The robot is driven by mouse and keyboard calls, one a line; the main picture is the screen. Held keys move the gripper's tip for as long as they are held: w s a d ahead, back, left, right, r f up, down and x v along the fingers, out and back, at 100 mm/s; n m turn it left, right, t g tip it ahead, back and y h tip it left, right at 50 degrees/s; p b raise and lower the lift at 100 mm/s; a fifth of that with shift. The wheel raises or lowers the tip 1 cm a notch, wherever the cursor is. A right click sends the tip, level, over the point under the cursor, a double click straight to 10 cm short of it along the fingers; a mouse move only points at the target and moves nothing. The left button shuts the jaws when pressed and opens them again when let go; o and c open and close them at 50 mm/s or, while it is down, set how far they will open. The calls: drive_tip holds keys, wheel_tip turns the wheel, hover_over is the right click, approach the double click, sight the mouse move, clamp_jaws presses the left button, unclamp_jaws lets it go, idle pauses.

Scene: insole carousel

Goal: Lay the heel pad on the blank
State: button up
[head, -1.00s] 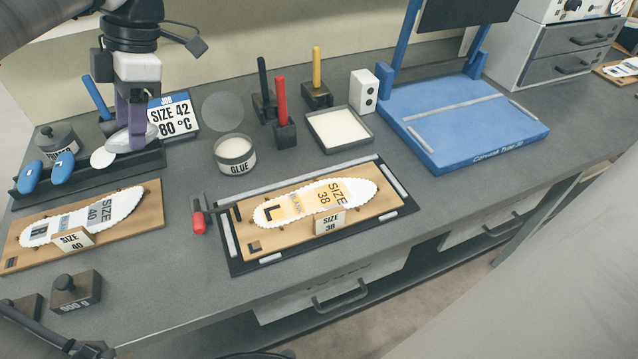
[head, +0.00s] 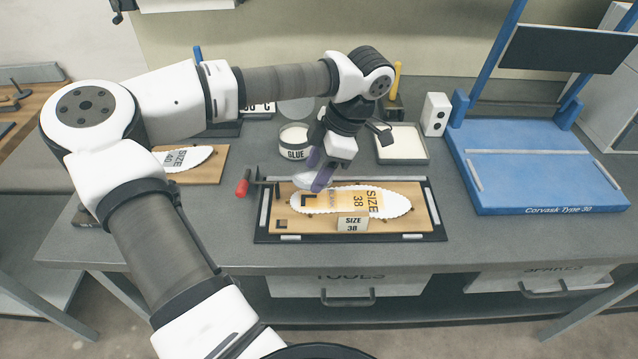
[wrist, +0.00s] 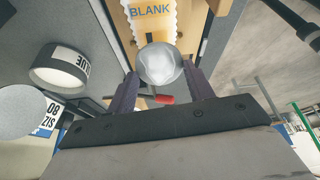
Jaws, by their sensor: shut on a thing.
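The blank (head: 396,205) is a white, scallop-edged insole with orange print, SIZE 38 and an L. It lies on a wooden board (head: 290,221) in a black frame, and part of it shows in the wrist view (wrist: 152,28). My gripper (head: 319,183) is over the blank's left end, its purple fingers pointing down. It is shut on the heel pad (head: 304,179), a pale rounded piece. In the wrist view the heel pad (wrist: 159,66) sits between both fingers, in front of the board. Whether it touches the blank I cannot tell.
A SIZE 38 block (head: 352,224) stands at the board's front edge. A red-handled clamp (head: 243,187) is at its left. The glue pot (head: 294,143) and a white tray (head: 402,143) stand behind. A blue press (head: 540,180) is at the right.

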sight(318, 199)
wheel_tip(318, 199, down, 6)
drive_tip(key=shift+r+p, duration=0.2)
drive_tip(key=shift+p, duration=0.35)
drive_tip(key=shift+f, duration=0.2)
drive_tip(key=shift+f, duration=0.1)
drive_tip(key=shift+f+b, duration=0.1)
drive_tip(key=shift+b, duration=0.25)
drive_tip(key=o, duration=1.2)
drive_tip(key=shift+c, duration=0.2)
drive_tip(key=shift+r+p, duration=0.2)
drive_tip(key=shift+p, duration=0.1)
drive_tip(key=b+v, duration=0.2)
drive_tip(key=v, duration=1)
drive_tip(key=shift+a+r, duration=0.1)
